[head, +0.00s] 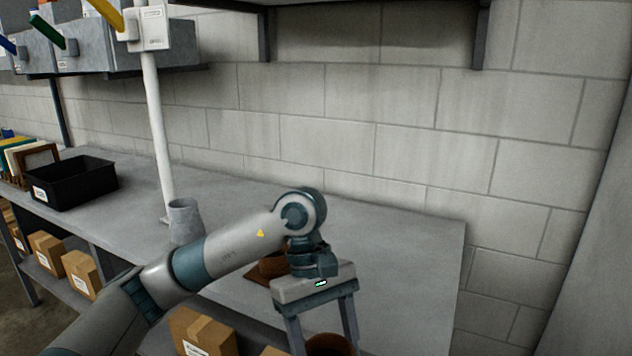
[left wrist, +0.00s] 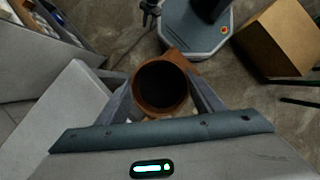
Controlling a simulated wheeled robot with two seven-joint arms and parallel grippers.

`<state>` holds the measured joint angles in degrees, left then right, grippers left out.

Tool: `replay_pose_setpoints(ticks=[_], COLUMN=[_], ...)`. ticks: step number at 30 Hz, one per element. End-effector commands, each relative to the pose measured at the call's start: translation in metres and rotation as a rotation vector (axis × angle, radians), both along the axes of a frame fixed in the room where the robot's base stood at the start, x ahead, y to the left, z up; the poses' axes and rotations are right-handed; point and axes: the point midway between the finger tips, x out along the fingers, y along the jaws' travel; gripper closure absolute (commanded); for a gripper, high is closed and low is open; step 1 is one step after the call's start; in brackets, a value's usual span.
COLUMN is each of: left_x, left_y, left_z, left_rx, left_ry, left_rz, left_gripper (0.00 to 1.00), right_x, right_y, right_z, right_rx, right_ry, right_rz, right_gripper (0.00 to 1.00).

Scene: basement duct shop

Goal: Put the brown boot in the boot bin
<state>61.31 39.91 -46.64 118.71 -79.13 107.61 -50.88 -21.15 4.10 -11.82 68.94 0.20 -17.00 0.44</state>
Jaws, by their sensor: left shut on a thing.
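The brown boot (left wrist: 138,96) is between the two fingers of my left gripper (left wrist: 160,88), which is shut on its shaft. The wrist view looks down into its round dark opening, with part of the foot showing beyond it. In the head view my left gripper (head: 324,338) points down at the table's front edge, and only the top of the boot (head: 330,346) shows at the bottom of the picture. A black open bin (head: 75,183) with a white label stands on the table at the left; the label is too small to read. My right gripper is not in view.
A brown object (head: 262,278) lies on the grey table (head: 400,260), partly hidden behind my left arm. A grey cup-like container (head: 184,220) stands near a white post (head: 158,130). Cardboard boxes (head: 205,335) sit below the table. The table's right part is clear.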

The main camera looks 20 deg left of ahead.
Motion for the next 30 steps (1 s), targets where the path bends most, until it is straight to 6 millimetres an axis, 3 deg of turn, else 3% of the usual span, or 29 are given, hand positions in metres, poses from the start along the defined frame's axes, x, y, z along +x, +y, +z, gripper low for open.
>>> replay_pose_setpoints(ticks=[15, 30], left_x=[-0.009, -0.01], left_y=[0.033, 0.038], left_z=[-0.075, -0.084], left_rx=[0.005, -0.003], left_ry=[-0.001, -0.002], left_rz=[-0.846, -0.924], left_gripper=[0.82, 0.82], right_x=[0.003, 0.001], right_y=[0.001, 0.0], right_z=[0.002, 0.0], right_rx=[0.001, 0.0], right_ry=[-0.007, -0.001], right_rz=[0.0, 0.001], right_gripper=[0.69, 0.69])
